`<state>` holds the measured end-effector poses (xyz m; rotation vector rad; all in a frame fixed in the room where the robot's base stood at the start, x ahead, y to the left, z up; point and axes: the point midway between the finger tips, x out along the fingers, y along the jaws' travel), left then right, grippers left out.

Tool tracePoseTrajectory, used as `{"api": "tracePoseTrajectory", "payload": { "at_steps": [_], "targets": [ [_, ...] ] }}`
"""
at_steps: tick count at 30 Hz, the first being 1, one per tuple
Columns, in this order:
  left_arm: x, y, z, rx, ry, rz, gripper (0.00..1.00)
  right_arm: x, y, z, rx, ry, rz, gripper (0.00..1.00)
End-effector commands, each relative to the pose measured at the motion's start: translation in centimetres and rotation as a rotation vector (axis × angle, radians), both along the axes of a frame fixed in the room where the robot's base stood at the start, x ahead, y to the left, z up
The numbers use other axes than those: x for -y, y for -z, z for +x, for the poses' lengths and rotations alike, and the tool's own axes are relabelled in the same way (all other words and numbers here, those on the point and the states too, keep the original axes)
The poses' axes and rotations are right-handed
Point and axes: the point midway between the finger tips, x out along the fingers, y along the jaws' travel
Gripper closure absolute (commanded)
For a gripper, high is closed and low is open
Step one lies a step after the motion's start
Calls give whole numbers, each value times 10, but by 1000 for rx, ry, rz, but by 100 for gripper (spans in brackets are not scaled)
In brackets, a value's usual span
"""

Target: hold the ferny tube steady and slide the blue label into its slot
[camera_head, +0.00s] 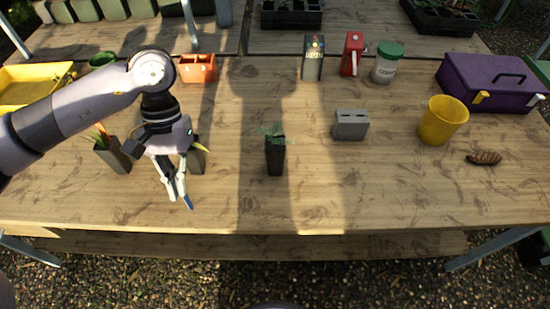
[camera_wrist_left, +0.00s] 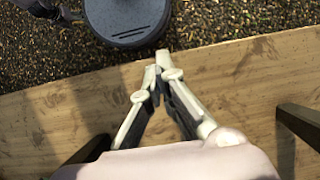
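The ferny tube (camera_head: 275,157), dark and square with feathery green leaves (camera_head: 271,131), stands upright near the middle of the table. My left gripper (camera_head: 183,196) points down over the table's front, left of that tube and apart from it. Its fingers are closed together, and a small blue piece, seemingly the blue label (camera_head: 189,203), sticks out at the tips. In the left wrist view the fingertips (camera_wrist_left: 158,70) meet near the table's front edge; no blue is clear there. The label slot on the tube cannot be made out. My right gripper is not in view.
A dark tube with an orange-green plant (camera_head: 112,155) stands left of my gripper; another tube (camera_head: 197,160) is partly hidden behind it. A grey slotted block (camera_head: 351,125), yellow cup (camera_head: 441,122), brown cone (camera_head: 484,158) and purple box (camera_head: 492,83) are right. The front middle is clear.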

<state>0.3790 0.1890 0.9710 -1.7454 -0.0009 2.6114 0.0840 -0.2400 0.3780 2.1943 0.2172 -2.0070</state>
Motion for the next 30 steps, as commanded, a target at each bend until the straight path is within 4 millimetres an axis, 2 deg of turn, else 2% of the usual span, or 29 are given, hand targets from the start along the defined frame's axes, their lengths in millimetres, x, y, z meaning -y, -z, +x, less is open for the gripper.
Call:
{"api": "tracePoseTrajectory", "payload": {
  "at_steps": [17, 20, 23, 30],
  "targets": [
    [5, -2, 5, 2, -36, -1, 100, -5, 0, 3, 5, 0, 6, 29],
    [19, -7, 19, 1, -148, -4, 100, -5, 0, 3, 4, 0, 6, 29],
    [41, -16, 41, 2, -340, -5, 100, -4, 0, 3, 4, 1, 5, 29],
    [107, -53, 98, 2, -891, -10, 100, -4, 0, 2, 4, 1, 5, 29]
  ]
}}
